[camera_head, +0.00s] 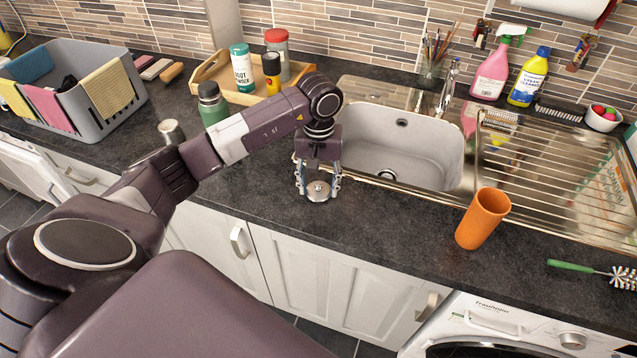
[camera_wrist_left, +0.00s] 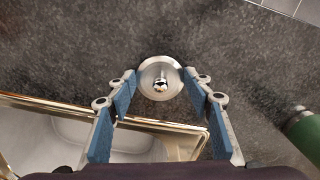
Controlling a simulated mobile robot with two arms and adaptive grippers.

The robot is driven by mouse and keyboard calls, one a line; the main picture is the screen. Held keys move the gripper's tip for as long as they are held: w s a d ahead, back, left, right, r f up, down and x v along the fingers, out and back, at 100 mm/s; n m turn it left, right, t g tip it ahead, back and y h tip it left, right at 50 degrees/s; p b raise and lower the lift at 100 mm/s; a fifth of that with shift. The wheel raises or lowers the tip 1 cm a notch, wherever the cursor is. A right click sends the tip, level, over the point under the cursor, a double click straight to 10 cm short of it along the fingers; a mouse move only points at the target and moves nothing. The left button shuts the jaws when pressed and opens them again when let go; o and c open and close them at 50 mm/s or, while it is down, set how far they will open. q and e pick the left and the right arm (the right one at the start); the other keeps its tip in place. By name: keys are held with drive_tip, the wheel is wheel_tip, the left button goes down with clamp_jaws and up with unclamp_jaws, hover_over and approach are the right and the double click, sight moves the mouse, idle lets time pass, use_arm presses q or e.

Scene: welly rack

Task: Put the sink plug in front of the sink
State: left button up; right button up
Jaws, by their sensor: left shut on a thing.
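The sink plug (camera_head: 318,191) is a round silver disc with a small knob, and it also shows in the left wrist view (camera_wrist_left: 160,78). My left gripper (camera_head: 318,187) points down and is shut on the plug, which sits between its blue-padded fingertips (camera_wrist_left: 160,88). The plug is over the dark counter strip in front of the sink's left end; I cannot tell if it touches the counter. The sink (camera_head: 400,150) has a grey basin with a metal rim, just behind the gripper. My right gripper is in neither view.
An orange cup (camera_head: 482,218) stands on the counter to the right. A green brush (camera_head: 580,268) lies further right. A green flask (camera_head: 212,105), a metal cup (camera_head: 171,132) and a wooden tray (camera_head: 212,68) are to the left. The counter between plug and orange cup is clear.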

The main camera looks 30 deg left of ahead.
use_arm(q)
drive_tip(key=shift+f, duration=0.25)
drive_tip(key=shift+f, duration=0.1)
drive_tip(key=shift+f+b, duration=0.1)
drive_tip(key=shift+b, duration=0.2)
drive_tip(key=o, duration=1.1)
drive_tip(key=shift+r, duration=0.2)
